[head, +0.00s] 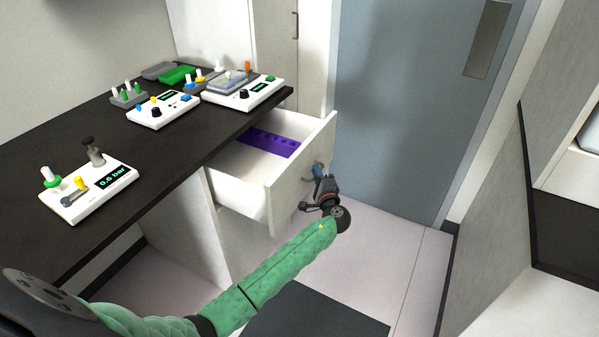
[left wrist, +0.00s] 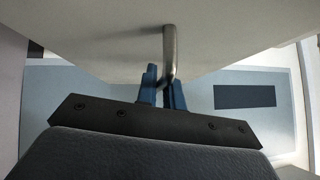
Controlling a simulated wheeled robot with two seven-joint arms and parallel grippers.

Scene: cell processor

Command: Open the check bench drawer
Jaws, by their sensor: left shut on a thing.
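The check bench drawer (head: 250,198) is white and stands pulled out from under the dark bench top, with its inside showing. A purple insert with a row of holes (head: 268,142) lies in it. My left gripper (head: 319,172) is at the outer face of the drawer front. In the left wrist view its blue fingers (left wrist: 162,92) are shut on the metal bar handle (left wrist: 170,50). The handle is mostly hidden by the gripper in the head view. My right gripper is not in view.
The dark bench top (head: 190,135) carries a white device with a "0.6 bar" display (head: 88,190) and more control boxes (head: 163,110) at the back. A grey-blue door (head: 410,110) stands behind. Pale floor (head: 370,262) is clear right of the drawer.

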